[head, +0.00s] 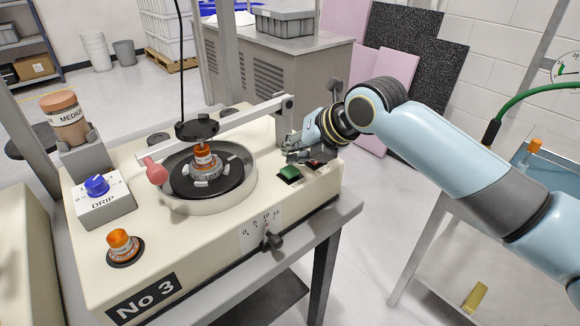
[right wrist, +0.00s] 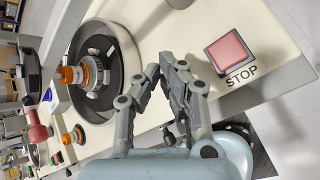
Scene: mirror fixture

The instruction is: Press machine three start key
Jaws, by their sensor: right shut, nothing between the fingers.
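Machine No 3 (head: 150,232) is a cream bench unit with its "No 3" plate at the front. Its green start key (head: 289,173) sits on the right part of the top. The red stop key (head: 316,163) lies just right of it and shows large, with its STOP label, in the right wrist view (right wrist: 229,51). My right gripper (head: 293,156) is shut and empty, close above and behind the green key; I cannot tell whether it touches. In the right wrist view its fingertips (right wrist: 167,66) lie left of the stop key, and the green key is hidden. My left gripper is not in view.
A round dish (head: 205,205) with a dark plate and an orange-topped fixture is left of the keys. A drip box with a blue knob (head: 97,185) and a medium bottle (head: 66,120) stand at left.

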